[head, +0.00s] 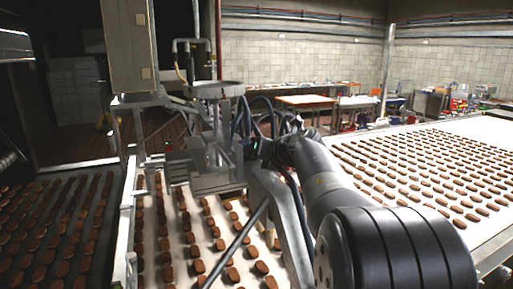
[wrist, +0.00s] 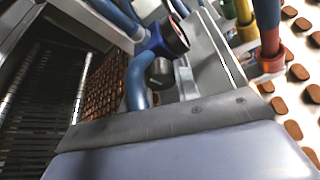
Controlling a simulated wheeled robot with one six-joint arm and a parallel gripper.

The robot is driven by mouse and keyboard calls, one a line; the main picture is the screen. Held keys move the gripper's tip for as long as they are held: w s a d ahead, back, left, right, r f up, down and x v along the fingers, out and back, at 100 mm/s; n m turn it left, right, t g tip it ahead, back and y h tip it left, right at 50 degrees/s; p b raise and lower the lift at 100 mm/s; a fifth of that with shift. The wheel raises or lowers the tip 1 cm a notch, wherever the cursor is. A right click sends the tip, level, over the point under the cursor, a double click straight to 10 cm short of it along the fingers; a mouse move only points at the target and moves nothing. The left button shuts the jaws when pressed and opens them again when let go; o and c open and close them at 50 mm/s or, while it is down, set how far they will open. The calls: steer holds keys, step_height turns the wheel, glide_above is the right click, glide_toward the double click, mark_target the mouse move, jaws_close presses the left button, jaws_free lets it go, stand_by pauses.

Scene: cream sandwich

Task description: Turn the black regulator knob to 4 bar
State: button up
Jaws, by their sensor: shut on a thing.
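My gripper (head: 252,148) is at the far end of my arm, close against the metal depositing machine (head: 208,165) in the head view. It is small and dark there and partly covered by my arm. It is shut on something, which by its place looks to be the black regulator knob. The knob cannot be made out clearly, and its bar reading is not legible. The wrist view shows a blue fitting (wrist: 154,42) with a dark round end, blue hoses and a grey cylinder (wrist: 160,72) below it. My fingertips cannot be picked out there.
Blue hoses and metal struts crowd the machine around my gripper. Conveyors with rows of brown biscuits lie below it and on the right (head: 420,165). A grey cabinet (head: 128,45) stands at the upper left. Work tables (head: 305,100) stand along the tiled back wall.

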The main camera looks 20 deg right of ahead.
steer(key=shift+m+y+p, duration=0.4)
steer(key=shift+m, duration=0.1)
stand_by(0.3)
steer(key=o, duration=1)
steer(key=shift+c, duration=0.2)
steer(key=shift+f, duration=0.1)
